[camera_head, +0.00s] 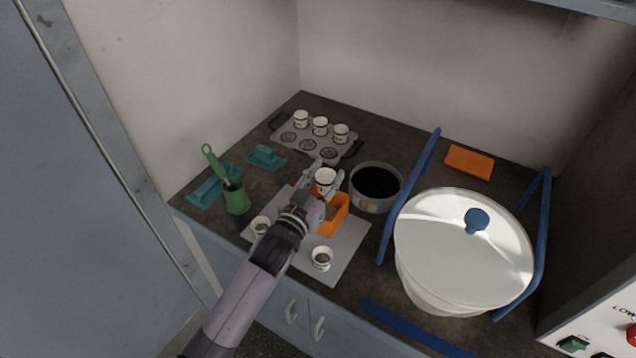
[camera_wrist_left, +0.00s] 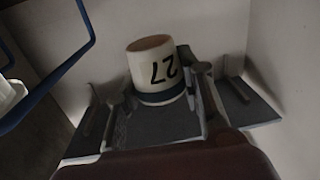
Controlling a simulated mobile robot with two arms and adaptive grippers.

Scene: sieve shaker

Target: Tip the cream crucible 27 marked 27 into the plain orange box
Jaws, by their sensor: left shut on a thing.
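The cream crucible 27 (camera_head: 325,178) is held in my left gripper (camera_head: 323,187) above the far end of the plain orange box (camera_head: 339,217). The orange box stands on a pale grey board (camera_head: 347,243), partly hidden by my gripper. My right gripper is in neither view.
Two crucibles stand on the board, one at left (camera_head: 261,226) and one in front (camera_head: 322,259). A grey rack (camera_head: 289,150) holds several more. A dark round pan (camera_head: 376,187), green cup (camera_head: 237,199) and large lidded white pot (camera_head: 455,250) stand around.

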